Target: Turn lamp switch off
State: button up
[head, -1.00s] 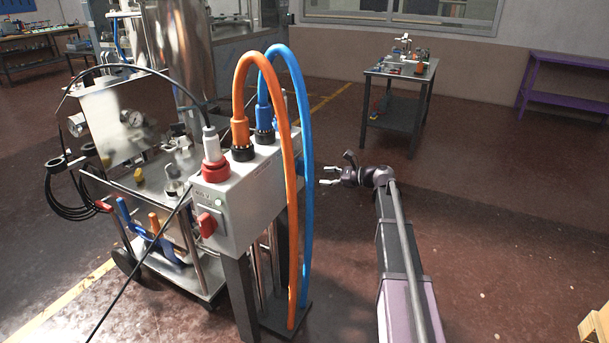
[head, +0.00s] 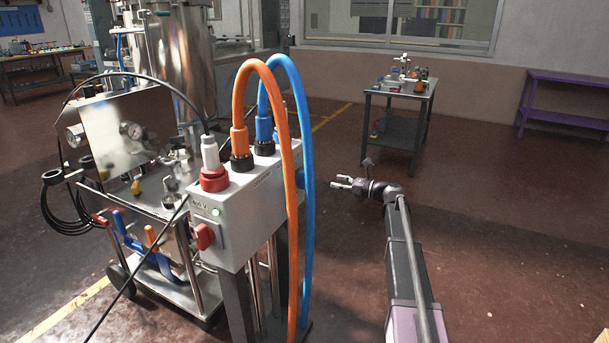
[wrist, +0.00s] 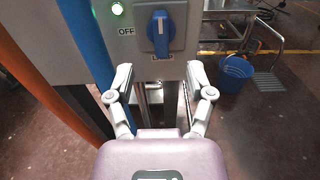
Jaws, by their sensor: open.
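In the wrist view, the lamp switch is a blue rotary handle (wrist: 161,36) on a dark plate on the grey box (wrist: 75,70). The handle stands vertical. An OFF mark is at its left, and a partly covered label below appears to read LAMP. A green light (wrist: 117,9) glows at upper left. My gripper (wrist: 158,75) is open and empty, its fingertips spread just below the switch in the picture; contact is not visible. In the head view my gripper (head: 340,182) is right of the box (head: 245,218), whose switch side is hidden.
An orange hose (head: 293,240) and a blue hose (head: 307,225) arch over the box, close to my gripper. A red switch (head: 204,237) is on the box's near face. A blue bucket (wrist: 235,73) stands on the floor. Open floor lies right of my arm.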

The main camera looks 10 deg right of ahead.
aim_at(307, 174)
jog(key=x, duration=1.3)
jog(key=shift+w+a, duration=0.1)
jog(key=shift+a, duration=0.05)
grip_shut()
